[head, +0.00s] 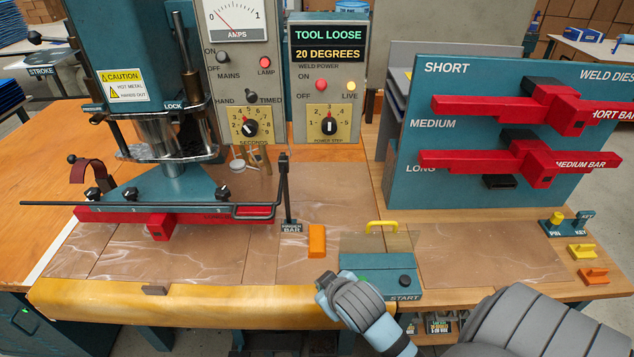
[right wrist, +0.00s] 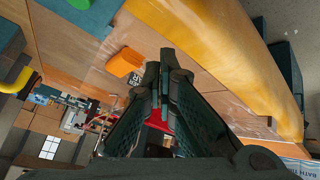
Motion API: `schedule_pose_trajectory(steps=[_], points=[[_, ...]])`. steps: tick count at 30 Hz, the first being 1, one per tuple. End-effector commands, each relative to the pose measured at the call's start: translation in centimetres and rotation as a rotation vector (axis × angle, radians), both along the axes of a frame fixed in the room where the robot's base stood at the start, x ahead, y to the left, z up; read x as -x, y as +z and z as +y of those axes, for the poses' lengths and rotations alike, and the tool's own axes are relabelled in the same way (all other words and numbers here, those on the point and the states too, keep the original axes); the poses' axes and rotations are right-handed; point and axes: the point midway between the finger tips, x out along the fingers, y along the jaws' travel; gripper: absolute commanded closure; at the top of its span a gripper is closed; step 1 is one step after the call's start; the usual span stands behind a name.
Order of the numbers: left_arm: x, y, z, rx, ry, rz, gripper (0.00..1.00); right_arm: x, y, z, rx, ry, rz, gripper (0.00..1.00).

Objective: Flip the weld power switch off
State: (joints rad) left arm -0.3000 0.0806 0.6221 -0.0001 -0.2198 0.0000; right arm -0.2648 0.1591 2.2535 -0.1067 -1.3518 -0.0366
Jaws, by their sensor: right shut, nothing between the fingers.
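The weld power switch (head: 321,86) is a small red knob on the grey right-hand panel, beside the ON and OFF labels. I cannot tell its exact tilt. A pale yellow lamp (head: 350,86) above LIVE looks lit. The display (head: 327,44) reads TOOL LOOSE and 20 DEGREES. My right gripper (right wrist: 164,78) is shut and empty in the right wrist view, near an orange block (right wrist: 125,62). In the head view my right arm comes in from the lower right, well below the switch; its fingertips are hidden there. My left gripper is not in view.
A teal START box (head: 380,276) with a yellow handle stands at the table's front. The press (head: 130,60) and its long dark bar (head: 150,205) stand at the left. A teal board (head: 420,150) with red bars stands at the right. A yellow roll (head: 150,304) lines the front edge.

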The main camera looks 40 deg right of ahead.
Motion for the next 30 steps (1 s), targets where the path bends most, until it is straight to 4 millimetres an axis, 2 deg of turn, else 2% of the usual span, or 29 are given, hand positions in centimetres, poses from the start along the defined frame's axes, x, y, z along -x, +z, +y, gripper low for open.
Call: schedule_pose_trajectory(steps=[1, 2, 3, 5, 6, 9, 12, 15, 17, 26, 30], points=[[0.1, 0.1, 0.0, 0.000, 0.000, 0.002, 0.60, -3.3, 3.8, -0.8, 0.042, 0.001, -0.106, 1.00], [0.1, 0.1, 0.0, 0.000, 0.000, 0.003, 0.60, -5.2, 6.4, -1.3, 0.072, -0.001, -0.175, 1.00], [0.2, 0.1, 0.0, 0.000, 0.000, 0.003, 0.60, -7.5, 10.2, -2.0, 0.116, -0.005, -0.272, 1.00], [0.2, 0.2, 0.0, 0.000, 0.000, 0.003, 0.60, -10.4, 16.5, -3.2, 0.185, -0.020, -0.419, 1.00], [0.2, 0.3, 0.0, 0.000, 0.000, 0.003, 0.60, -11.8, 20.8, -3.8, 0.228, -0.036, -0.515, 1.00], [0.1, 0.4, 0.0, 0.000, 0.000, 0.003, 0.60, -13.2, 30.5, -5.3, 0.326, -0.082, -0.725, 1.00], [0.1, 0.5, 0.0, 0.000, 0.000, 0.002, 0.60, -12.9, 37.2, -6.3, 0.392, -0.127, -0.867, 1.00], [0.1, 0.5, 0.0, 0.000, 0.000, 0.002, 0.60, -12.3, 40.6, -6.7, 0.425, -0.155, -0.940, 1.00], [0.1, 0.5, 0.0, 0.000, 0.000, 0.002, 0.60, -12.2, 41.3, -6.8, 0.433, -0.161, -0.957, 1.00], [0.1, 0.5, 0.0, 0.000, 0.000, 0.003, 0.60, -12.3, 41.3, -6.8, 0.434, -0.159, -0.958, 1.00], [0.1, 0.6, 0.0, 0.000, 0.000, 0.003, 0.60, -13.2, 41.5, -7.2, 0.436, -0.159, -0.956, 1.00]])
